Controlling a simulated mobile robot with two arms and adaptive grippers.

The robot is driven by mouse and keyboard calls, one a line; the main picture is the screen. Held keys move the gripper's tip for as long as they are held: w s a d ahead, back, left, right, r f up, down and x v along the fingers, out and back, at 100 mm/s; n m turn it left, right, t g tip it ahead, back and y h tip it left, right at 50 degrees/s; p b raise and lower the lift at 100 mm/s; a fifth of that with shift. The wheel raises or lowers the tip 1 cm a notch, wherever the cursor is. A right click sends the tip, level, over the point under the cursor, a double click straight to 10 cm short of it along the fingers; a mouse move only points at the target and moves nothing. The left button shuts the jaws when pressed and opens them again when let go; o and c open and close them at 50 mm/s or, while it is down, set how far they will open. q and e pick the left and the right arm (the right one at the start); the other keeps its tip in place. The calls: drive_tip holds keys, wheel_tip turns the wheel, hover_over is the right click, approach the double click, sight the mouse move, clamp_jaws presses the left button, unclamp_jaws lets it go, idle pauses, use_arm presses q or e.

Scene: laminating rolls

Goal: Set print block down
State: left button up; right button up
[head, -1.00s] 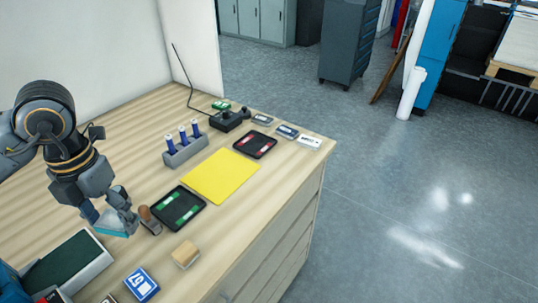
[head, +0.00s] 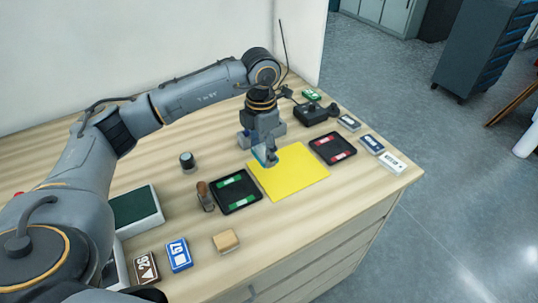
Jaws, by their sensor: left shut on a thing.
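My left gripper (head: 268,160) points down at the far left edge of the yellow sheet (head: 295,182) on the wooden bench. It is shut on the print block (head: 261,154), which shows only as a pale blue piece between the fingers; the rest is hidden. I cannot tell whether the block touches the sheet or hangs just above it. My right gripper is not in view.
A black tray with green pieces (head: 236,203) lies left of the sheet, beside a wooden-handled tool (head: 204,196). A black tray with red pieces (head: 332,149) lies to the right. Small blocks line the right edge.

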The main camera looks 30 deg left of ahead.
use_arm(q)
drive_tip(key=w+f, duration=0.2)
drive_tip(key=f, duration=0.1)
drive_tip(key=w+f+p, duration=0.1)
drive_tip(key=shift+w+a+f, duration=0.25)
drive_tip(key=shift+a, duration=0.1)
wheel_tip(320, 180, down, 2)
drive_tip(key=shift+f+p, duration=0.15)
drive_tip(key=shift+p, duration=0.6)
drive_tip(key=shift+f, duration=0.3)
drive_tip(key=shift+f, duration=0.1)
drive_tip(key=shift+f, duration=0.15)
drive_tip(key=o, duration=1.2)
